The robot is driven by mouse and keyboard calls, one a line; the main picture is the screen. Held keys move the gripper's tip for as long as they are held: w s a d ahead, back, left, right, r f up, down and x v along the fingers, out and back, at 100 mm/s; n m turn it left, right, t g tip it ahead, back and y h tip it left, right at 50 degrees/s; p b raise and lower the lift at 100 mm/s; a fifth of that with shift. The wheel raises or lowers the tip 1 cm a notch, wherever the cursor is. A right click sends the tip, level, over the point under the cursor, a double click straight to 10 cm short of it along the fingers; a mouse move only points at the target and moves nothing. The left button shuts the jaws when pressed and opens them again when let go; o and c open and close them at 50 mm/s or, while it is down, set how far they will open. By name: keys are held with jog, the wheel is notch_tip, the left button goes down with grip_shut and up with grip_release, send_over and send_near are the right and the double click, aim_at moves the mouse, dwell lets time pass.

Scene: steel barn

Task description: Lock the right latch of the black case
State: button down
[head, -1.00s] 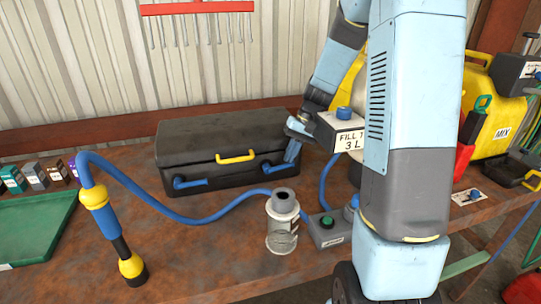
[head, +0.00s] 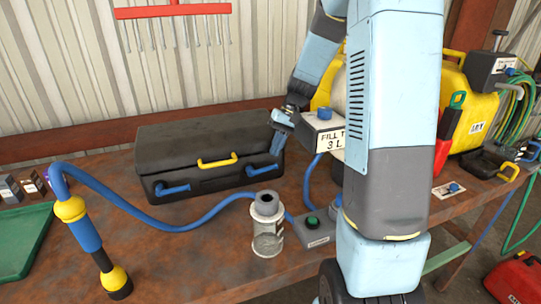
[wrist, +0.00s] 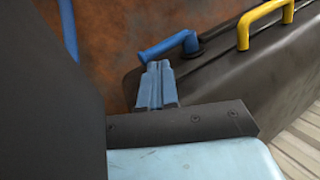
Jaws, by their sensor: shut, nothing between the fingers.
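The black case (head: 205,150) stands shut on the bench, with a yellow handle (head: 217,161) at its front. The right latch (head: 262,170) is a blue lever low on the front, lying roughly level. The matching left latch (head: 172,188) is also blue. My gripper (head: 277,143) is at the case's right end, just above the right latch; it looks shut and empty. In the wrist view, the fingertips (wrist: 155,68) are close to the blue right latch (wrist: 168,45); I cannot tell whether they touch it. The yellow handle (wrist: 264,20) lies beyond.
A blue hose with a nozzle (head: 88,235) arches over the bench in front of the case. A grey cylinder fitting (head: 266,225) and a green-button box (head: 314,228) stand nearby. A green tray (head: 22,240) lies left.

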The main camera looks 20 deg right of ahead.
jog(key=shift+v, duration=2.4)
